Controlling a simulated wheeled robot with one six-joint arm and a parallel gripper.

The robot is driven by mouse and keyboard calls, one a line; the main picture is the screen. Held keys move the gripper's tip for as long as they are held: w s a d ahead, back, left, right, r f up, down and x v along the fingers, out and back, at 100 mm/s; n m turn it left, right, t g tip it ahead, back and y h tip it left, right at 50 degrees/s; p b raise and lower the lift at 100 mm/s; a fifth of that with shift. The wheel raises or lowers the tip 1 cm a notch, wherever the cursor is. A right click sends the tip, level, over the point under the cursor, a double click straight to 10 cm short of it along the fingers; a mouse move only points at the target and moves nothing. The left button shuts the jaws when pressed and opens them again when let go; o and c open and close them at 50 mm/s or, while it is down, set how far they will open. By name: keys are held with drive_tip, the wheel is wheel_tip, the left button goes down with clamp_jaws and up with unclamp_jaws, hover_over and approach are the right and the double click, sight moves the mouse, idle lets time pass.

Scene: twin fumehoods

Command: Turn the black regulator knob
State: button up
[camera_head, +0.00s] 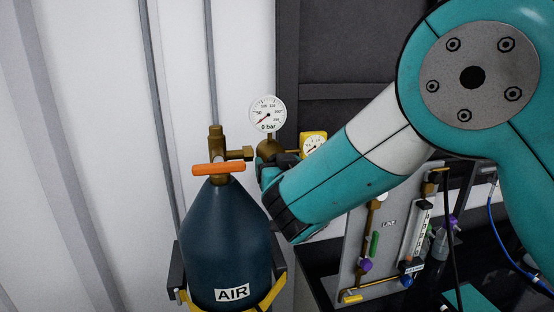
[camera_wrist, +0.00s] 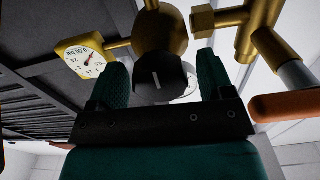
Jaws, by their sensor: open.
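The black regulator knob (camera_wrist: 160,76) has a white line on its face and sits on the round brass regulator body (camera_wrist: 160,30). In the wrist view it lies between the two teal fingers of my gripper (camera_wrist: 162,70), with a gap visible on each side. My gripper is open and its fingers flank the knob. In the head view my gripper (camera_head: 272,172) is at the regulator, right of the cylinder valve, and mostly hides the knob. The white gauge (camera_head: 267,114) above reads near 0 bar. The yellow-rimmed gauge (camera_head: 314,145) also shows in the wrist view (camera_wrist: 85,58).
A dark blue AIR cylinder (camera_head: 226,240) stands below, with an orange valve handle (camera_head: 218,169) close to the left of my gripper. A panel with tubes and valves (camera_head: 358,245) stands at the right under my arm. A white wall is behind.

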drive_tip(key=c, duration=0.9)
